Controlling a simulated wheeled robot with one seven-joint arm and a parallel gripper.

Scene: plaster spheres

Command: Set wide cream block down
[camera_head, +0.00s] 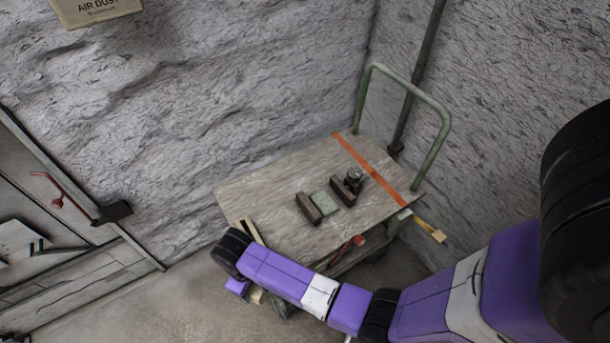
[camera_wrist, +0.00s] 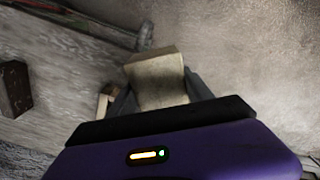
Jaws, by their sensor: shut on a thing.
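In the wrist view my gripper (camera_wrist: 160,88) is shut on a wide cream block (camera_wrist: 157,72), with a dark finger on each side of it. The block is held in the air, with concrete floor to its right and the cart top (camera_wrist: 60,95) to its left. In the head view my arm reaches to the near left of the cart (camera_head: 270,185), and the wrist hides most of the gripper. A small cream patch (camera_head: 256,297) shows beside my purple wrist, low beside the cart; it may be the held block.
On the cart, a green block (camera_head: 325,203) lies between two dark brown blocks (camera_head: 308,208) (camera_head: 342,192), near a dark round metal thing (camera_head: 354,176). A narrow cream piece (camera_head: 251,230) lies at the near left corner. An orange stripe (camera_head: 370,168) crosses the right end. The left part of the top is clear.

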